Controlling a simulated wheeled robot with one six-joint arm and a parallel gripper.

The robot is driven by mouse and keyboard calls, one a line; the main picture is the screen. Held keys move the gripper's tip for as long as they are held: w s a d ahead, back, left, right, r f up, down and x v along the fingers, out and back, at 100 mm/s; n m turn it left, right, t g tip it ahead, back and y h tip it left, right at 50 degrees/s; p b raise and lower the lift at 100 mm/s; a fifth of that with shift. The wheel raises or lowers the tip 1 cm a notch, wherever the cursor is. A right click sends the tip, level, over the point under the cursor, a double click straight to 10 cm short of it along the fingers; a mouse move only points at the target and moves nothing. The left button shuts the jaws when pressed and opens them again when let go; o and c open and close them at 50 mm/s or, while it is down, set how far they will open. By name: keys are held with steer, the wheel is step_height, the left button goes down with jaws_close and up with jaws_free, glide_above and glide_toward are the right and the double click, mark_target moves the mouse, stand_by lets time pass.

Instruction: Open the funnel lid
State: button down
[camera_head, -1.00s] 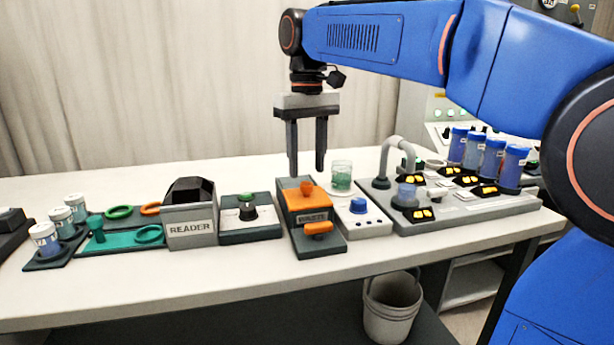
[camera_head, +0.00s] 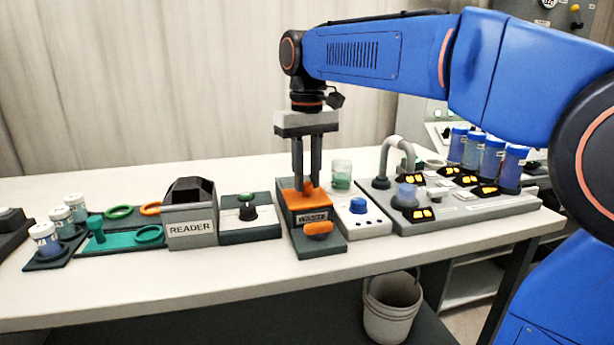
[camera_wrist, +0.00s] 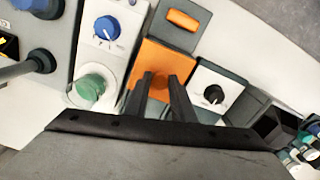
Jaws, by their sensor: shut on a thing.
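The funnel lid (camera_head: 307,205) is the orange top of the dark box labelled WASTE (camera_head: 301,242), and it lies flat on the box. An orange knob (camera_head: 308,187) stands up from it. My gripper (camera_head: 307,183) points straight down over the box, its two fingers shut on the knob. The wrist view shows the fingers (camera_wrist: 160,84) on either side of the knob, with the orange lid (camera_wrist: 150,56) around it. The fingers partly hide the knob.
The READER box (camera_head: 190,228) and a black-knob unit (camera_head: 250,221) stand to the left. A blue-knob unit (camera_head: 362,220) and a jar of green liquid (camera_head: 342,174) stand close on the right. A grey tank station (camera_head: 465,204) lies further right.

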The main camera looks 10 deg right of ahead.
steer(key=w, duration=0.8)
steer(key=shift+w, duration=0.15)
steer(key=c, duration=1.5)
jaws_free()
step_height(320, 180, up, 18)
steer(key=shift+f, duration=0.25)
